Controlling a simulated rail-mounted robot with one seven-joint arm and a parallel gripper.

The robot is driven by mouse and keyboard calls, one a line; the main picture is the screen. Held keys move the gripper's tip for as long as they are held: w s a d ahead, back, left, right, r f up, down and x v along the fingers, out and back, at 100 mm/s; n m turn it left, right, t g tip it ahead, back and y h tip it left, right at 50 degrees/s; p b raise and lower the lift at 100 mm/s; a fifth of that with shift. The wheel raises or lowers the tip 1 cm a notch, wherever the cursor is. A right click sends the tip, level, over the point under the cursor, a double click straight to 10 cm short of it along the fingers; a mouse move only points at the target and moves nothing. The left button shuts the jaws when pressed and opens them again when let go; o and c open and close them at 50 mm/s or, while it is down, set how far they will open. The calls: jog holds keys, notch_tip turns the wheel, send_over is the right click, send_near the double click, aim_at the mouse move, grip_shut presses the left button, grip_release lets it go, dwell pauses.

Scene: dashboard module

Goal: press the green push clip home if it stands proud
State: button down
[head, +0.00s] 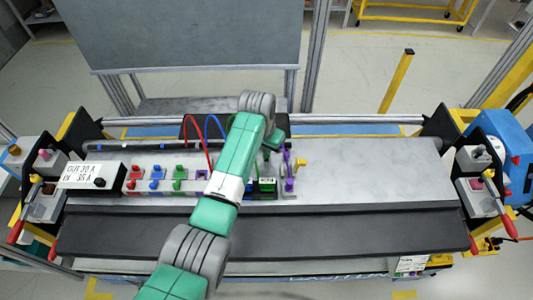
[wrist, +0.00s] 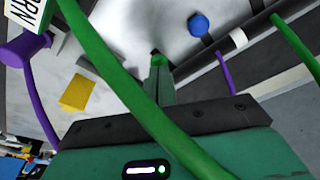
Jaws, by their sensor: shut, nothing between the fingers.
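My gripper (wrist: 159,66) is shut and empty in the wrist view, its narrow green fingers pointing at the pale metal panel. A small brighter green patch (wrist: 158,59) shows right at the fingertips. It may be the green push clip, but I cannot tell it from the finger ends, nor whether it sits flush or proud. A dark shadow lies on the panel just beyond the tips. In the head view my arm covers part of the panel, and the fingertips cannot be made out there.
A thick green cable (wrist: 135,90) crosses in front of my fingers. A blue round clip (wrist: 198,24) and a black tube with a white band (wrist: 238,38) lie beyond. A yellow piece (wrist: 77,93) and purple connector (wrist: 25,48) are at left. The panel's right part (head: 370,187) is clear.

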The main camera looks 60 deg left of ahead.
jog(key=shift+f+b, duration=0.35)
jog(key=shift+f, duration=0.3)
notch_tip(320, 180, up, 7)
jog(key=p, duration=0.7)
jog(key=shift+r, duration=0.15)
dwell(0.4)
